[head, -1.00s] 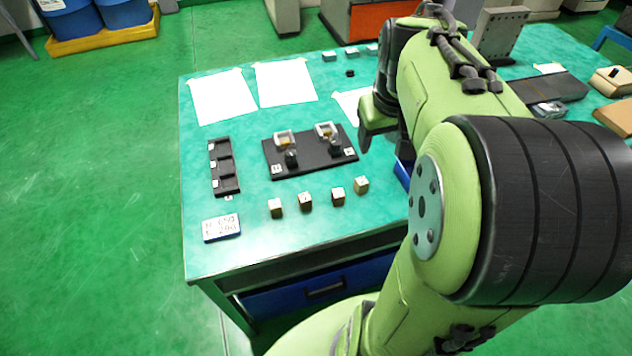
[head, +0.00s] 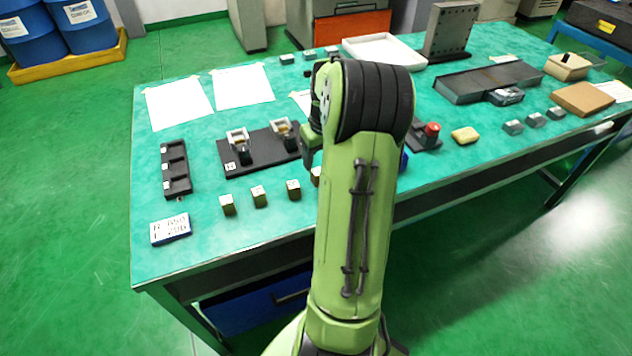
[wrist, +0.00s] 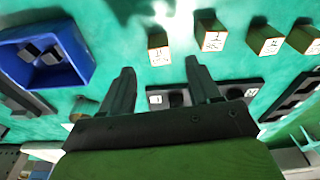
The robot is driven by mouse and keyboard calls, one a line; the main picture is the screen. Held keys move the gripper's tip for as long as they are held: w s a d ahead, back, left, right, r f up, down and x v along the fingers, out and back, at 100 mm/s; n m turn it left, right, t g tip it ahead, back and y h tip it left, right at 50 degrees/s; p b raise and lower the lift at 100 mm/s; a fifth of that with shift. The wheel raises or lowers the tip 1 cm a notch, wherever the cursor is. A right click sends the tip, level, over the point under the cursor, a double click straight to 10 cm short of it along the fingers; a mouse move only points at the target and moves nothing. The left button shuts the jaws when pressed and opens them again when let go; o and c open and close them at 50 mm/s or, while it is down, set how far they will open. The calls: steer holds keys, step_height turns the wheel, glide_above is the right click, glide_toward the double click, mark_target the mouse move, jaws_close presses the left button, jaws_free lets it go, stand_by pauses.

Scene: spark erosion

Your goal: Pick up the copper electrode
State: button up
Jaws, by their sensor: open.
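Several small gold-coloured blocks stand in a row near the table's front; the leftmost is a block (head: 227,204). They carry pale labelled ends in the wrist view, where a block (wrist: 158,48) stands beyond the fingers and another block (wrist: 210,34) is to its right. I cannot read which one is the copper electrode. My gripper (wrist: 161,85) is open and empty, its fingers apart above the table, short of the blocks in the picture. In the head view my arm hides most of it and partly covers the rightmost block.
A black two-station fixture (head: 232,152) sits behind the blocks. A black slotted rack (head: 176,170) and a number plate (head: 171,229) are at left. A blue bin (wrist: 78,77) holds dark pieces. White sheets (head: 179,102) lie further back.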

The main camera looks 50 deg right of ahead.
mark_target(318, 171)
steer(key=f, duration=0.2)
steer(key=f+b, duration=0.1)
steer(key=f, duration=0.1)
steer(key=w+f+b, duration=0.1)
steer(key=f, duration=0.1)
steer(key=shift+w+d+f, duration=0.1)
steer(key=shift+d+f, duration=0.2)
steer(key=shift+r, duration=0.15)
steer(key=shift+c, duration=0.3)
jaws_close()
